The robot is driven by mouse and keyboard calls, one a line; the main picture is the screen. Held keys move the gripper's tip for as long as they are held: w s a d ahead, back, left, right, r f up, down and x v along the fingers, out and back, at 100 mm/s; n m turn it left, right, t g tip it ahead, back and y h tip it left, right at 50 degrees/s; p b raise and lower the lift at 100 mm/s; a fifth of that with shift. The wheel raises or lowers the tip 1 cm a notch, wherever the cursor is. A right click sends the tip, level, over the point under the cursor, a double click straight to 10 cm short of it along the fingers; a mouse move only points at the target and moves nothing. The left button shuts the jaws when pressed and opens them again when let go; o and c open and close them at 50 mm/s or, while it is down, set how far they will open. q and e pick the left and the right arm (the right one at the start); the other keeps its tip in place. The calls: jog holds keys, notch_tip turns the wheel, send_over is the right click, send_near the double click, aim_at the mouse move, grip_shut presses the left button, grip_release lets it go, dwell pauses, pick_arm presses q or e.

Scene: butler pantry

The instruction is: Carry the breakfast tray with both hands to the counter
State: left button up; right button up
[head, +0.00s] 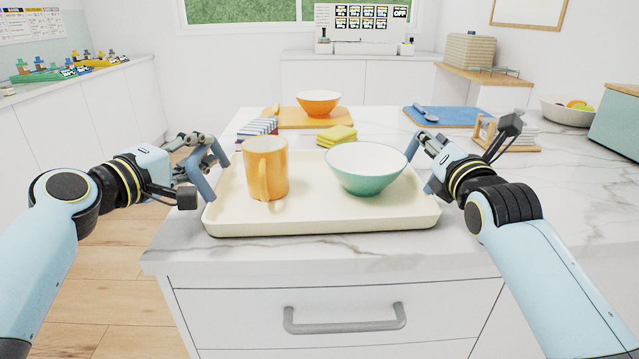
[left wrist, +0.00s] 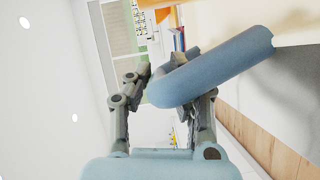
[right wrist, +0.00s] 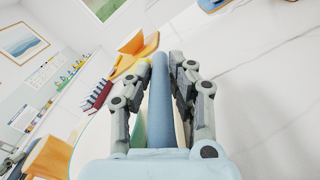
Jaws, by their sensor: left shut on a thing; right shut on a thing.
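The cream breakfast tray (head: 330,218) is near the front edge of the marble counter (head: 560,215); I cannot tell whether it touches the top. It carries an orange mug (head: 267,165) on the left and a teal bowl (head: 366,172), white inside, on the right. Both stand upright. My left gripper (head: 193,165) is shut on the tray's blue left handle, which lies between its fingers in the left wrist view (left wrist: 178,84). My right gripper (head: 440,160) is shut on the right handle, a blue bar between its fingers in the right wrist view (right wrist: 158,95).
Behind the tray are a yellow sponge stack (head: 337,135), striped books or cloths (head: 258,129), an orange bowl (head: 318,103) on a wooden board, and a blue board (head: 445,117). A rack (head: 508,135) and fruit bowl (head: 572,110) stand right. Bare marble lies right of the tray.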

pick_arm(q)
grip_shut()
pick_arm(e)
grip_shut()
pick_arm(q)
jog(key=shift+r, duration=0.15)
pick_arm(e)
jog(key=shift+r, duration=0.15)
